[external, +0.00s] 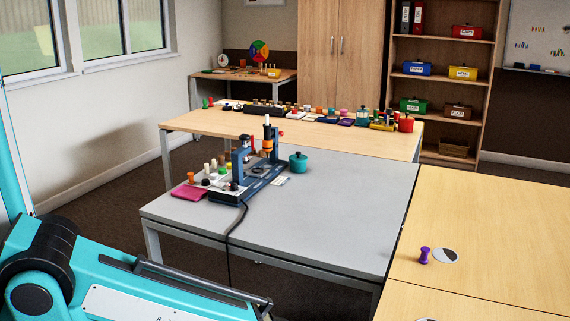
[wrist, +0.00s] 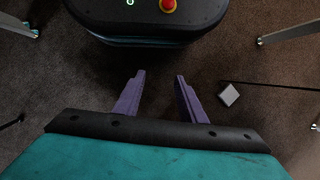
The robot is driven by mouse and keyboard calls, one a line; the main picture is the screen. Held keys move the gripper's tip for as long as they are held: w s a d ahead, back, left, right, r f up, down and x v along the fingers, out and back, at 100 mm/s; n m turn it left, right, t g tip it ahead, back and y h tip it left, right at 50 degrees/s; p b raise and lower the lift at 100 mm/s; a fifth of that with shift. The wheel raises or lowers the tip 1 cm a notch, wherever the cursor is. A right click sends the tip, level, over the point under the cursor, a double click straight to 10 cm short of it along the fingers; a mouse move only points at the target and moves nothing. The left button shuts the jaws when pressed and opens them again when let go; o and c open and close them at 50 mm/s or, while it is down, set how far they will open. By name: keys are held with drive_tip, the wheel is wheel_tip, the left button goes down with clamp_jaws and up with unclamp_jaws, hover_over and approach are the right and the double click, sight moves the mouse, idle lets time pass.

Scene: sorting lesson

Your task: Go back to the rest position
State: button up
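My gripper (wrist: 157,78) shows in the wrist view as two purple fingers. They are apart with nothing between them, so it is open and empty. It hangs over dark carpet, with the dark front of my own base and its red button at the top of the view. In the external view my teal arm fills the lower left corner, and the gripper is out of frame.
A grey table (external: 340,215) bears a blue device (external: 258,172), a teal pot (external: 298,162) and a magenta pad (external: 188,192). A purple spool (external: 424,255) stands on the wooden table (external: 500,240) at right. A small grey box (wrist: 229,94) lies on the carpet.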

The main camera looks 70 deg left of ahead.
drive_tip(key=s+d+f+n+g+h, duration=0.1)
drive_tip(key=s+f, duration=0.4)
drive_tip(key=s, duration=0.5)
drive_tip(key=shift+s+d+p, duration=0.15)
drive_tip(key=shift+s+p, duration=0.15)
drive_tip(key=shift+p, duration=0.15)
